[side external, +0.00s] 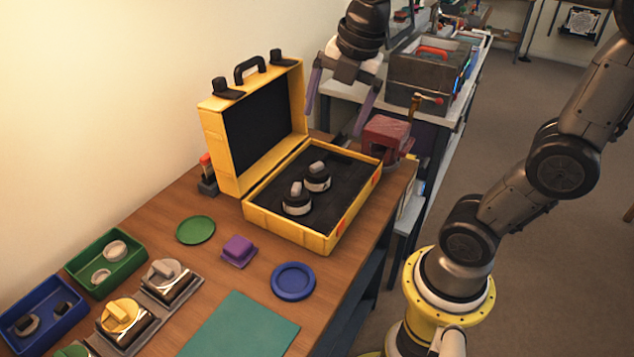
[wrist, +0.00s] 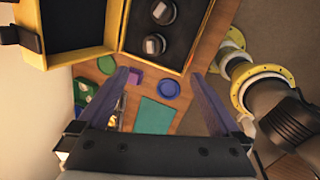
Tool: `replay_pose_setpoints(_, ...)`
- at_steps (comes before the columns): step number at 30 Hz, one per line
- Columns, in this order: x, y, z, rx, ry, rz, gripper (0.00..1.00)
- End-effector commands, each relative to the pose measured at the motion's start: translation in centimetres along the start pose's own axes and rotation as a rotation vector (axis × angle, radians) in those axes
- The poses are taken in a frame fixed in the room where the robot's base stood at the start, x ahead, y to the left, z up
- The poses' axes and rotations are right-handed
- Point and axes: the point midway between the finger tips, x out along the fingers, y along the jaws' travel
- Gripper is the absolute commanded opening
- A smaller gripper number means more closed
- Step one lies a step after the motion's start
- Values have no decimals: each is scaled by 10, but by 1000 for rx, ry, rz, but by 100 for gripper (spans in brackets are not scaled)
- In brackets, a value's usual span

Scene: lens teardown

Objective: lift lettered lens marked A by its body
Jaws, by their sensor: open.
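Two dark lens-like pieces with white bands and grey raised tops stand in the black-lined base of an open yellow case (side external: 287,234). One is nearer (side external: 297,208) and one farther back (side external: 317,184). Both also show in the wrist view, one higher (wrist: 163,13) and one lower (wrist: 153,45). I cannot read any letter on either, so I cannot tell which is A. My gripper (side external: 336,122) is open and empty, its purple fingers spread, and appears high behind the case. The fingers also show in the wrist view (wrist: 156,76), apart from both lenses.
The raised case lid (side external: 215,150) stands to the left of the base. A red vise (side external: 386,137) is behind the case. A purple block (side external: 238,251), a blue dish (side external: 293,281), a green disc (side external: 196,230) and a teal mat (side external: 240,328) lie in front. Parts trays fill the left.

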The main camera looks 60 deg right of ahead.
Motion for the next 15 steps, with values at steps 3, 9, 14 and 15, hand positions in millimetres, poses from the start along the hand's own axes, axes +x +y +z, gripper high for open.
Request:
replay_pose_setpoints(3,26,28,28,-203,29,-92,100)
replay_pose_setpoints(9,74,48,66,-261,86,-201,100)
replay_pose_setpoints(14,98,43,77,-225,114,-252,100)
replay_pose_setpoints(15,101,41,78,-220,117,-258,100)
